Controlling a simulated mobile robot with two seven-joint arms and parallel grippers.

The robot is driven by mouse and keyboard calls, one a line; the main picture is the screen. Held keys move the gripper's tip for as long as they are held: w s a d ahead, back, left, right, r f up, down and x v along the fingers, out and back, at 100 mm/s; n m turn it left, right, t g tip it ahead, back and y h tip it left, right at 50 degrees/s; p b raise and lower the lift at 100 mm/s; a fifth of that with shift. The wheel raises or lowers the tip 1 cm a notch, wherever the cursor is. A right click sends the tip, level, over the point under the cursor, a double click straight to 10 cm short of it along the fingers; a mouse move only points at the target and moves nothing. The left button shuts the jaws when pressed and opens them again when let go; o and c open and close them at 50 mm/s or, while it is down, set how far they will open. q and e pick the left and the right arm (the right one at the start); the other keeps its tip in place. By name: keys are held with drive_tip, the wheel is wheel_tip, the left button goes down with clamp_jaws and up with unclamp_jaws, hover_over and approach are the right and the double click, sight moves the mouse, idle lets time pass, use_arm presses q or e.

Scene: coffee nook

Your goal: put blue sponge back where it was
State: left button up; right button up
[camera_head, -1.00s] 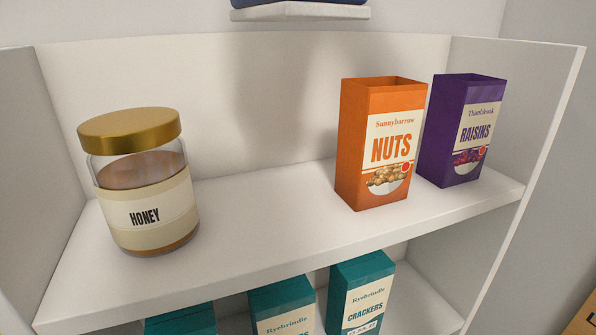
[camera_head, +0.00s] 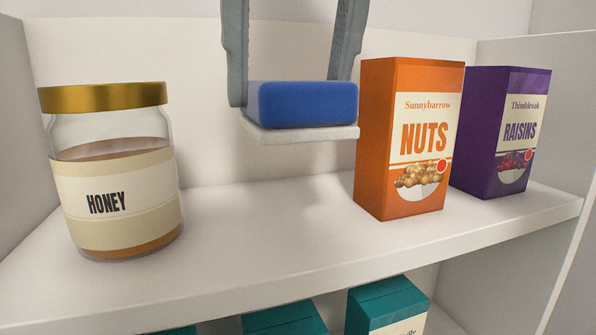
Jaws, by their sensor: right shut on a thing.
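The blue sponge (camera_head: 305,104), a blue block with a pale layer underneath, is held above the shelf board (camera_head: 250,240). It is between the honey jar (camera_head: 115,205) and the orange nuts box (camera_head: 408,140). My right gripper (camera_head: 295,95) comes down from the top with its two grey fingers on either side of the sponge, shut on it. The sponge's right end looks close to the nuts box; I cannot tell whether they touch. My left gripper is not in view.
A purple raisins box (camera_head: 500,130) stands right of the nuts box. Side walls bound the shelf at left and right. Teal cracker boxes (camera_head: 390,305) stand on the shelf below. The board between honey and nuts is clear.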

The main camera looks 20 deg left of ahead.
sight(294, 108)
wheel_tip(294, 108, down, 3)
drive_tip(key=shift+f+b, duration=0.1)
drive_tip(key=shift+b, duration=0.2)
drive_tip(key=shift+f+b, duration=0.4)
drive_tip(key=shift+f, duration=1.4)
drive_tip(key=o, duration=1)
drive_tip(key=shift+f, duration=0.2)
drive_tip(key=o, duration=0.4)
drive_tip(key=shift+r, duration=0.1)
drive_tip(key=shift+r, duration=0.2)
drive_tip(key=p+v, duration=0.3)
drive_tip(key=v, duration=0.9)
